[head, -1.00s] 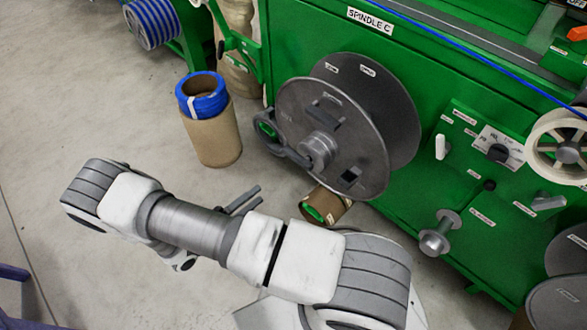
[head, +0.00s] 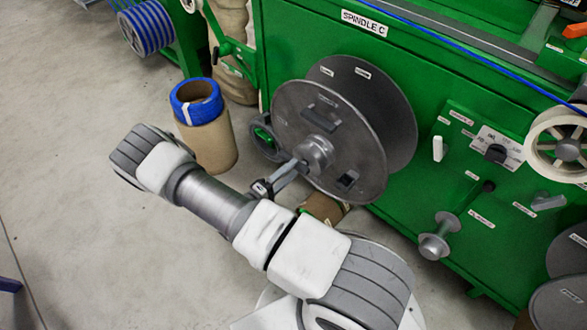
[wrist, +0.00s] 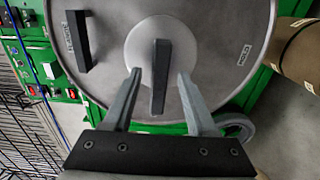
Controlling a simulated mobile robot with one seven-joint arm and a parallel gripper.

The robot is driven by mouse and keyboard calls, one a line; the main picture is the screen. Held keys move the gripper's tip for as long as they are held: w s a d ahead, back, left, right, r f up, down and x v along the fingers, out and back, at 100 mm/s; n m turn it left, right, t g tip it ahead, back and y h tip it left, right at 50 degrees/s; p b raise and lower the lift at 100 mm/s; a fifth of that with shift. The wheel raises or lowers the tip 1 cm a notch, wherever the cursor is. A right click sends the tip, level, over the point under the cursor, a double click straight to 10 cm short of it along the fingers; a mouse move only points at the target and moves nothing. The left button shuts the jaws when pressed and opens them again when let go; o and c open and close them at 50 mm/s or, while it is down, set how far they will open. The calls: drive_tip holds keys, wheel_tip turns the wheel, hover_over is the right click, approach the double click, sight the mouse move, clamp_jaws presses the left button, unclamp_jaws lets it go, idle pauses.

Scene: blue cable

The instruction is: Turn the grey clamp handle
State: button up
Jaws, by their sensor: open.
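The grey clamp handle (wrist: 160,95) is a dark bar on the round hub in the middle of the large grey reel (wrist: 225,55). In the head view the hub (head: 320,150) sticks out of the reel face on the green machine, and the handle is mostly covered by my fingers. My gripper (head: 292,170) is open at the front of the hub. In the wrist view its two fingers point at the hub, one on each side of the handle, with a gap to it on both sides. I cannot tell how deep the handle sits between them.
A second dark bar (wrist: 77,42) is fixed on the reel face left of the hub. A cardboard tube with blue rolls (head: 205,130) stands on the floor left of the reel. Another brown tube (head: 327,208) lies below it. Concrete floor (head: 60,110) is clear at left.

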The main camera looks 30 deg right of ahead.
drive_tip(key=shift+x, duration=0.95)
clamp_jaws()
idle(0.8)
